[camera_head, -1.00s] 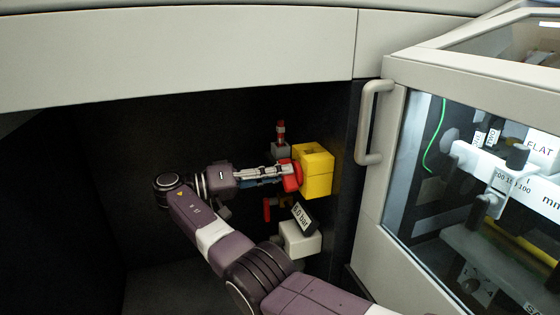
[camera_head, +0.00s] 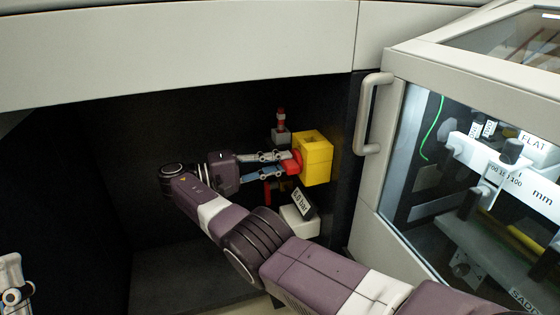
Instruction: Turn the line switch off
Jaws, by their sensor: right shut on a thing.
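The line switch is a yellow box (camera_head: 315,160) on the dark back wall of the recess, with a red knob (camera_head: 293,165) on its left face. My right gripper (camera_head: 289,164) reaches it from the left. Its two fingers show one above the other and are shut on the red knob, partly hiding it. Part of my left gripper (camera_head: 12,290) shows at the lower left edge, far from the switch; its fingertips are out of sight.
A small red-topped fitting (camera_head: 281,125) stands behind the box. Below is a pale block (camera_head: 300,222) with a gauge display (camera_head: 304,202) reading about 6.0 bar. A glazed machine door (camera_head: 470,190) with a grey handle (camera_head: 371,115) borders the right. The left of the recess is empty.

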